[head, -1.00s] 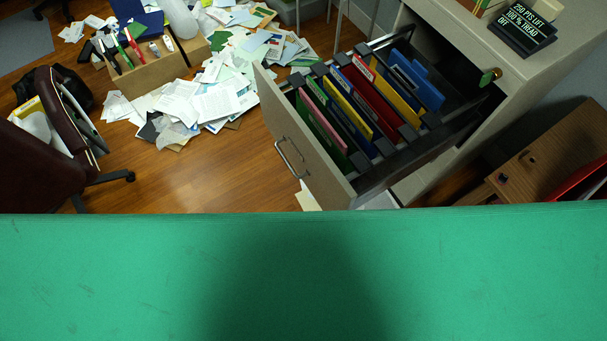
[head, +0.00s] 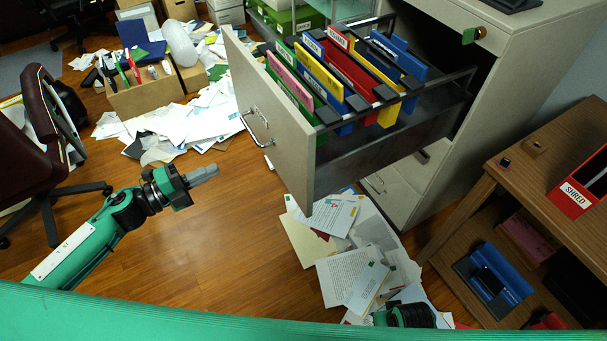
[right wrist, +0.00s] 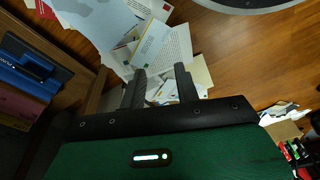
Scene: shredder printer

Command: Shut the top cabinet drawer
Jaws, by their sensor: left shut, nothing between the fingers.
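The top cabinet drawer is pulled far out of the beige cabinet (head: 540,40). Its beige front panel (head: 285,150) faces left and carries a metal handle (head: 256,127). Several coloured hanging folders (head: 345,75) stand inside. My left gripper (head: 208,171) is shut and empty, left of the drawer front and apart from it, pointing right. My right wrist (head: 408,316) shows only partly at the bottom edge of the head view, over loose papers. In the right wrist view my right gripper (right wrist: 160,88) has its fingers apart with nothing between them; papers lie on the floor beyond.
Papers (head: 350,250) lie on the floor below the drawer. A wooden shelf unit (head: 530,180) with a red SHRED tray (head: 575,195) stands at right. A maroon chair (head: 35,120) stands at left.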

